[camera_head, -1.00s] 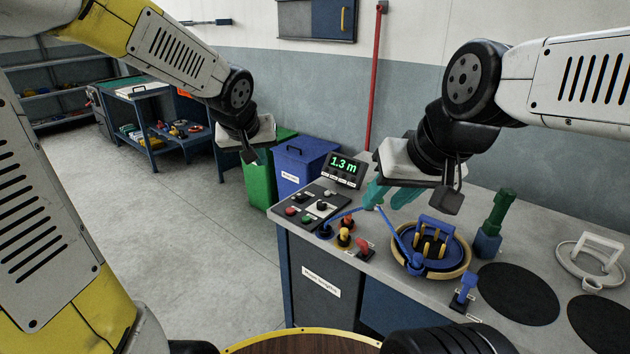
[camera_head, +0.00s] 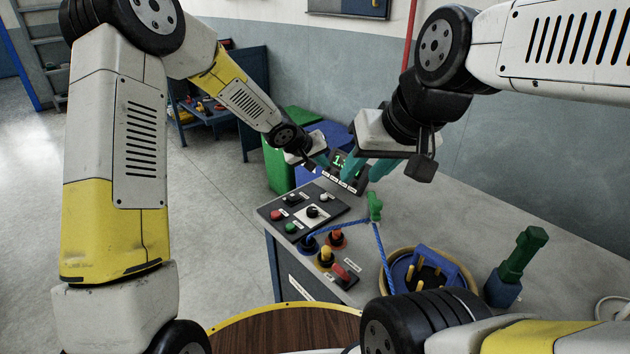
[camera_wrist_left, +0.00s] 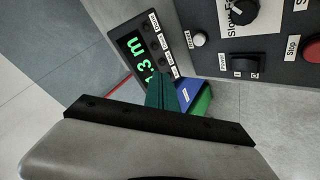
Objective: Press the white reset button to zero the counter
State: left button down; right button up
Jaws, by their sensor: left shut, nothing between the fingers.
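The counter (camera_head: 350,182) is a dark box with a green display reading 1.3 m, partly hidden by my right gripper in the head view. In the left wrist view, the counter (camera_wrist_left: 138,48) has several small dark buttons with labels. A small white button (camera_wrist_left: 199,39) sits on the dark control panel (camera_wrist_left: 208,62); this white button (camera_head: 324,198) also shows in the head view. My left gripper (camera_head: 322,159), with teal fingers, is shut and empty near the counter, beyond the panel. My right gripper (camera_head: 368,170) looks open and empty over the bench.
The panel also has red, green and black controls. A green clip (camera_head: 375,207) on a blue rope (camera_head: 382,255) stands below my right gripper. Green (camera_head: 279,165) and blue bins stand behind.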

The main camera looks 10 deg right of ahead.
aim_at(322, 198)
pick_arm(q)
jog(key=shift+w+d+f, duration=0.1)
jog(key=shift+d, duration=0.05)
jog(key=shift+f, duration=4.4)
jog(key=shift+f, duration=0.2)
jog(key=shift+f, duration=0.2)
jog(key=shift+f, duration=0.55)
jog(key=shift+r, duration=0.9)
